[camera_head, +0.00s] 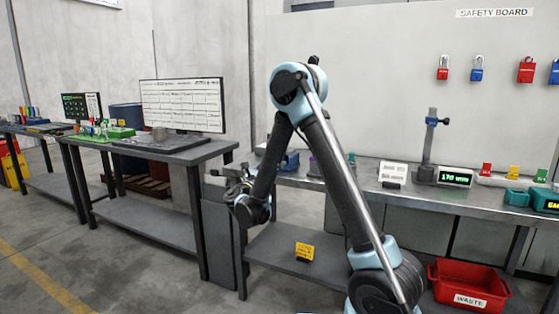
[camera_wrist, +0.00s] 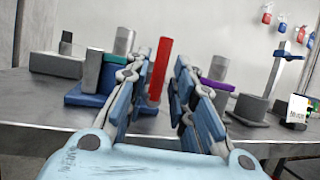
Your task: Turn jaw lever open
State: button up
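A red upright rod (camera_wrist: 160,68), likely the jaw lever, stands in the wrist view at a blue-based fixture (camera_wrist: 84,99). My gripper (camera_wrist: 162,76) is open, with one finger on each side of the rod in the picture. No contact with the rod shows, and I cannot tell how far beyond the fingertips it is. The fingers hide part of the fixture. In the head view my gripper (camera_head: 222,180) is at the left end of the long bench, and a blue fixture (camera_head: 291,160) shows behind my arm. The red rod is not clear there.
Grey cylinders (camera_wrist: 124,40) and a purple-ringed part (camera_wrist: 217,85) stand close around the rod. The long bench (camera_head: 408,193) also carries a white sign (camera_head: 392,173), a post (camera_head: 430,140) and a display (camera_head: 455,177). A red waste bin (camera_head: 468,284) is below.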

jog(key=v, duration=0.6)
jog(key=shift+s+a+f, duration=0.15)
jog(key=shift+s, duration=0.05)
jog(key=shift+s, duration=0.1)
